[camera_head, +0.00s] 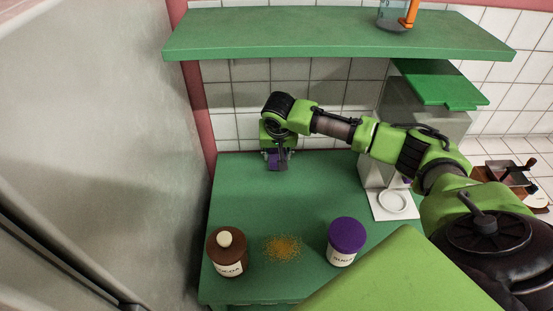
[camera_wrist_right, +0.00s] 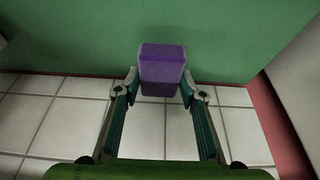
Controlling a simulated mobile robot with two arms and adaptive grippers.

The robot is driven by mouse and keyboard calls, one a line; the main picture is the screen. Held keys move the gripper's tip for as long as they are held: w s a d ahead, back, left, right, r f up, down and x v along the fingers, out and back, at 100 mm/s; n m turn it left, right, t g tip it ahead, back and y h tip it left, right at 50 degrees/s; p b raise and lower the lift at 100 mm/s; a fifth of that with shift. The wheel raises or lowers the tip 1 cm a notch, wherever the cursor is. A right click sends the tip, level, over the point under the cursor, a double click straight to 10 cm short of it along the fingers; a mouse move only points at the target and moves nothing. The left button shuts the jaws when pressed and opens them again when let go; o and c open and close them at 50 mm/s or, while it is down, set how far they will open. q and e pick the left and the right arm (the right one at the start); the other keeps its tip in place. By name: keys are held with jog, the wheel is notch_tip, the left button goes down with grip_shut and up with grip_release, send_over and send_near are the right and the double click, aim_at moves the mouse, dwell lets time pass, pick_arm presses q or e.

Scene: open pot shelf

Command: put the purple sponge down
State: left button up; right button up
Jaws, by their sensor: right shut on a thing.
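My right gripper (camera_head: 277,163) is at the back left of the green counter (camera_head: 240,200), below the shelf. It is shut on the purple sponge (camera_head: 273,158), which is partly hidden by the gripper in the head view. In the right wrist view the sponge (camera_wrist_right: 162,64) sits between the two fingertips of the right gripper (camera_wrist_right: 162,84), in front of the green counter surface near the tiled wall. I cannot tell whether the sponge touches the counter. My left gripper is not in view.
A brown cocoa jar (camera_head: 227,252), brown crumbs (camera_head: 283,248) and a purple-lidded sugar jar (camera_head: 345,240) are at the counter's front. A white appliance (camera_head: 375,165) stands right. A green shelf (camera_head: 320,38) hangs above, holding a jug (camera_head: 392,18). The counter's middle is clear.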

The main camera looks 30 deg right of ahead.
jog(key=shift+w+f, duration=0.25)
jog(key=shift+f+p, duration=0.65)
jog(key=shift+f, duration=1)
jog(key=o, duration=1)
jog(key=shift+f, duration=0.15)
jog(key=b+v, duration=0.1)
jog(key=v, duration=1.1)
jog(key=shift+r, duration=0.2)
